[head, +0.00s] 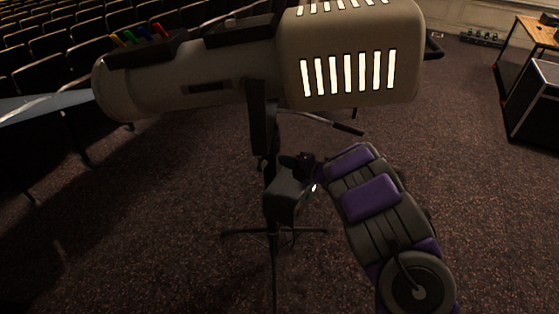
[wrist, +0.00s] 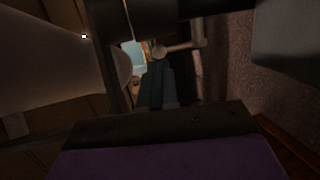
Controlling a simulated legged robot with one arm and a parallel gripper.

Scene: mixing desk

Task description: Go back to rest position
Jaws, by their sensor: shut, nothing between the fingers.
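My arm, grey and purple, reaches up from the bottom right in the head view. My gripper (head: 308,163) is at its far end, next to the stand (head: 258,130) under a large spotlight (head: 215,80). In the wrist view the gripper fingers (wrist: 157,80) are together and hold nothing. The spotlight has a pale barrel and a box with lit slots, and it stands above and beyond the gripper. In the wrist view a pale rounded body fills the left side. The gripper partly overlaps the stand in the head view, and I cannot tell whether they touch.
Rows of dark seats (head: 50,75) fill the back left. A pale panel (head: 45,108) juts in at the left. A black case (head: 535,105) and a wooden table (head: 540,30) stand at the right. Dark speckled carpet (head: 480,200) is open at the right and front.

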